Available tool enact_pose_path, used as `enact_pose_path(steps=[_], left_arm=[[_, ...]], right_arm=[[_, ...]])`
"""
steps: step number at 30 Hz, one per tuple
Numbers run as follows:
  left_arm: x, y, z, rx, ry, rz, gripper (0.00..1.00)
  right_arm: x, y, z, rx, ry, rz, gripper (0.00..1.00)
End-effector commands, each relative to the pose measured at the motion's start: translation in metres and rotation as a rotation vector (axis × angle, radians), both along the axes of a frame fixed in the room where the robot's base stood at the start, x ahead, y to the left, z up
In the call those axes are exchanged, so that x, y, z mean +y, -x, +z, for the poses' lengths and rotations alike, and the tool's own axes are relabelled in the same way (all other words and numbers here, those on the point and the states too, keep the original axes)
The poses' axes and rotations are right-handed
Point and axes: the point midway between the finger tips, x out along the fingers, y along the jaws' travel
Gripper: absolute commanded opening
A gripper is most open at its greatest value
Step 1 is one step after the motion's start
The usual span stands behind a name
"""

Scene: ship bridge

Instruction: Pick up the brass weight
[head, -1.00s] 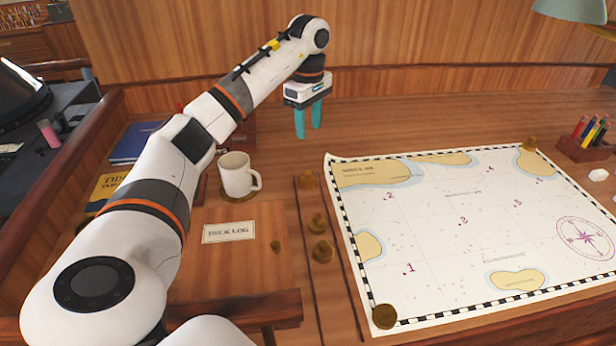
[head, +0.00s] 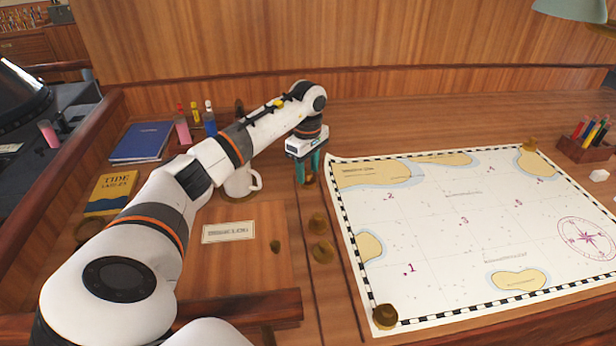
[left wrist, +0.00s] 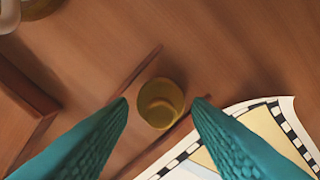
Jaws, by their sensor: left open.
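A brass weight (head: 309,179) stands on the desk between two thin dark rails, left of the chart. In the left wrist view the brass weight (left wrist: 160,103) shows from above as a round knob on a round base. My left gripper (head: 307,176) points down over this weight, with its teal fingers open. In the left wrist view the fingertips (left wrist: 160,99) lie on either side of the weight, with gaps visible. Two similar brass weights, one (head: 317,222) and another (head: 321,250), stand nearer in the same row. My right gripper is not in view.
A white mug (head: 240,182) stands close left of the gripper, partly hidden by my arm. The chart (head: 440,220) lies to the right, with brass weights on its corners. A deck log (head: 228,232) lies in front left. A pencil box (head: 583,147) is far right.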

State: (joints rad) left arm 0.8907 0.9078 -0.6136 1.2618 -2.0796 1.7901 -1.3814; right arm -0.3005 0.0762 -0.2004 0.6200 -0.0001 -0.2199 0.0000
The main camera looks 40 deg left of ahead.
Motion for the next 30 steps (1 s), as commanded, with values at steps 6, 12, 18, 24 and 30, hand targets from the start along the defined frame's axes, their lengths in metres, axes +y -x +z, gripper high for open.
enact_pose_path(steps=[6, 12, 18, 24, 30], left_arm=[[0.000, 0.000, -0.017, -0.002, 0.001, -0.001, 0.45], [0.000, -0.001, -0.017, -0.002, 0.000, -0.001, 0.42], [0.000, 0.000, -0.017, -0.002, 0.000, -0.001, 0.10], [0.000, -0.001, -0.016, -0.003, 0.000, -0.001, 0.10], [0.000, -0.002, 0.004, -0.008, -0.001, -0.001, 0.10]], right_arm=[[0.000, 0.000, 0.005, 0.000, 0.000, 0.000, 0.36], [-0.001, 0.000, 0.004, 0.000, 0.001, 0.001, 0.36], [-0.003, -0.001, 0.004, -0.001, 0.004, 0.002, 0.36], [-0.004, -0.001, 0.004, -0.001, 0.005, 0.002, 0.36], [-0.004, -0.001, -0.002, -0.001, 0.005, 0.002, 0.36]])
